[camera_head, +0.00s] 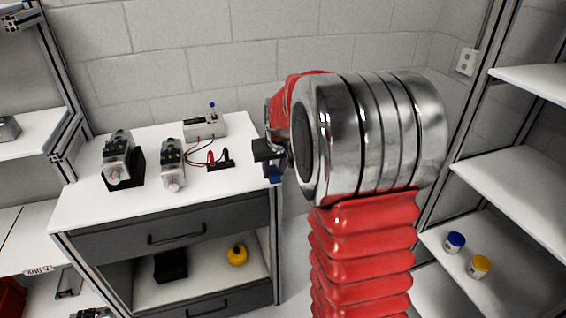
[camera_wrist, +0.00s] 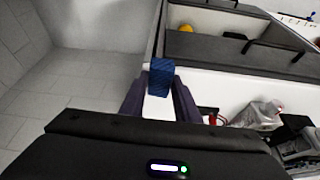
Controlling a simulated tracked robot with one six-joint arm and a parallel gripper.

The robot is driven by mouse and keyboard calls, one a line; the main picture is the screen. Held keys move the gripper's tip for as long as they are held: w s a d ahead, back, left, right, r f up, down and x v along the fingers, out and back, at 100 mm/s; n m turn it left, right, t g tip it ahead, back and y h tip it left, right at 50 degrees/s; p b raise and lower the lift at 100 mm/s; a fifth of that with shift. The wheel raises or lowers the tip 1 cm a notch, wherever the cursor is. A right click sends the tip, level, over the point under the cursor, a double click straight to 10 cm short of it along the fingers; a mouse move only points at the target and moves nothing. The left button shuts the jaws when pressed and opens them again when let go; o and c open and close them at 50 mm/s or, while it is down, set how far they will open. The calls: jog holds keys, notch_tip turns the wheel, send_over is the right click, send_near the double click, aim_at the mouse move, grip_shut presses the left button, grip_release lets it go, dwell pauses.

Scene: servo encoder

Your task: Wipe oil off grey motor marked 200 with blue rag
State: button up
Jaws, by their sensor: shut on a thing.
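A grey motor (camera_head: 118,165) rests in a black holder at the left of the white worktop. A second grey motor (camera_head: 172,168) stands to its right. I cannot read a 200 mark or make out oil on either. My gripper (camera_head: 268,152) is off the worktop's right edge, right of both motors and partly hidden by my arm. It is shut on the blue rag (camera_head: 273,173), which hangs below the fingers. In the wrist view the folded blue rag (camera_wrist: 161,78) sits between the dark fingertips. A grey motor (camera_wrist: 262,115) shows at the right there.
A beige meter box (camera_head: 205,128) stands at the back, with red and black clips (camera_head: 220,160) in front. The worktop (camera_head: 225,185) is clear at its front right. The open compartment below holds a yellow item (camera_head: 237,255) and a black box (camera_head: 170,265). Shelves (camera_head: 515,190) stand right.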

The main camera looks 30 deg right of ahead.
jog(key=a+f+n, duration=0.1)
jog(key=a+f, duration=0.3)
jog(key=a, duration=0.7)
jog(key=a+f+n+y, duration=0.1)
jog(key=a+f, duration=0.3)
jog(key=a, duration=0.7)
jog(key=shift+s+n, duration=0.4)
jog(key=shift+n, duration=0.3)
